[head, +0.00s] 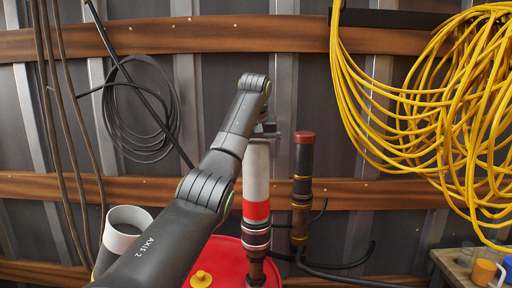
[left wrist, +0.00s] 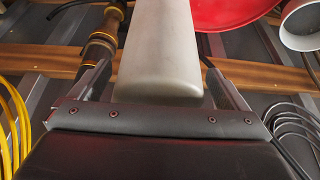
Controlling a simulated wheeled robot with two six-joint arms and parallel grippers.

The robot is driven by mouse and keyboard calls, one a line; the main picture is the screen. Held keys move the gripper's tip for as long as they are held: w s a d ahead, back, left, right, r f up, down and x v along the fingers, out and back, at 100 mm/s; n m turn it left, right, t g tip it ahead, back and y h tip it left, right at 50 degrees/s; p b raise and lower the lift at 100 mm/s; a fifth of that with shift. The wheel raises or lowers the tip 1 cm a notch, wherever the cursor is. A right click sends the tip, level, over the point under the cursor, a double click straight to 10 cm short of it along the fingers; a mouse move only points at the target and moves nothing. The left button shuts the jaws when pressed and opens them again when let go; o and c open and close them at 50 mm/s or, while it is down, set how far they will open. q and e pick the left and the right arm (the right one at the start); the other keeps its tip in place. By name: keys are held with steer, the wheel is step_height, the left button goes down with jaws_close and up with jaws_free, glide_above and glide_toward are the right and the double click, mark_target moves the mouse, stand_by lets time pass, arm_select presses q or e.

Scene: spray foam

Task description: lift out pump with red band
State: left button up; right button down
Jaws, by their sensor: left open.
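The pump with the red band (head: 256,210) stands upright in the head view, with a pale body above the band and dark fittings below, at the red drum (head: 225,258). My left gripper (head: 266,130) is at the top of this pump, partly hidden behind my own arm. In the left wrist view the pump's pale body (left wrist: 162,50) lies between the two spread fingers of my open left gripper (left wrist: 165,85), with a gap on each side. I cannot tell whether it touches the gripper. My right gripper is not in view.
A black pump with a dark red cap (head: 304,138) stands close on the right. Yellow hose (head: 470,110) hangs at right, a black cable coil (head: 140,110) at left. A grey pipe (head: 128,220) opens at lower left. A small table (head: 455,262) stands at lower right.

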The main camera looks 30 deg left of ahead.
arm_select(q)
steer(key=shift+w+a+f, duration=0.1)
steer(key=shift+w+f, duration=0.15)
steer(key=shift+f, duration=0.35)
